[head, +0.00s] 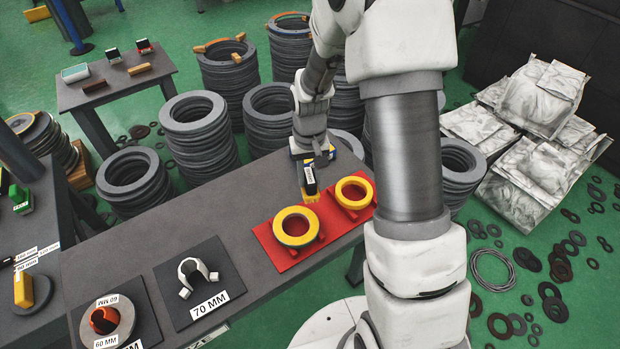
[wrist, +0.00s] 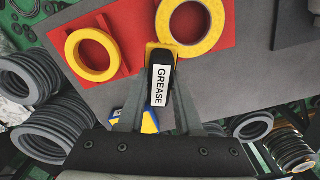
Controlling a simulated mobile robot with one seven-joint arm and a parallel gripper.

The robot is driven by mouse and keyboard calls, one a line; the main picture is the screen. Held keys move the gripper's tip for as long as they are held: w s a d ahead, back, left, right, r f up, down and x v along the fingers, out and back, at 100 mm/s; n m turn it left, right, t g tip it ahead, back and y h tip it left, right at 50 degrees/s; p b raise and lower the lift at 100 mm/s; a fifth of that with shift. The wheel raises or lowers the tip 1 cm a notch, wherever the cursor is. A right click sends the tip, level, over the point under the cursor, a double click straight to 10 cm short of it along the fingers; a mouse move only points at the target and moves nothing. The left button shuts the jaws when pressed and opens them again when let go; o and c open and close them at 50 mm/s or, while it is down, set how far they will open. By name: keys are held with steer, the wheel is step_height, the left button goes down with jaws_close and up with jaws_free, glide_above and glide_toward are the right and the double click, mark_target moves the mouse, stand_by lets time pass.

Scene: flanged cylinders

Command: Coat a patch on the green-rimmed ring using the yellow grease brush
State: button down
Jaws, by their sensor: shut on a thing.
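The grease brush (head: 310,182) has a black handle with a white GREASE label and a yellow end. My gripper (head: 309,166) is shut on it; in the wrist view the brush (wrist: 160,82) stands between the fingers. Its yellow end is close to the far edge of the larger yellow ring (head: 277,228), which the wrist view shows at upper right (wrist: 207,44). I cannot tell whether they touch. A second yellow ring (head: 339,195) lies to the right, at upper left in the wrist view (wrist: 117,56). I see no green rim on either.
Both rings rest on red plates (head: 268,240) on the grey table (head: 215,215). A blue and yellow item (head: 349,144) is beside my gripper. A 70 MM pad (head: 228,268) holds a white open clamp. Stacks of grey rings (head: 203,150) stand behind the table.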

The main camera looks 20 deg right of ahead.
steer(key=shift+r+p, duration=1.05)
steer(key=shift+r, duration=0.65)
steer(key=shift+w, duration=0.1)
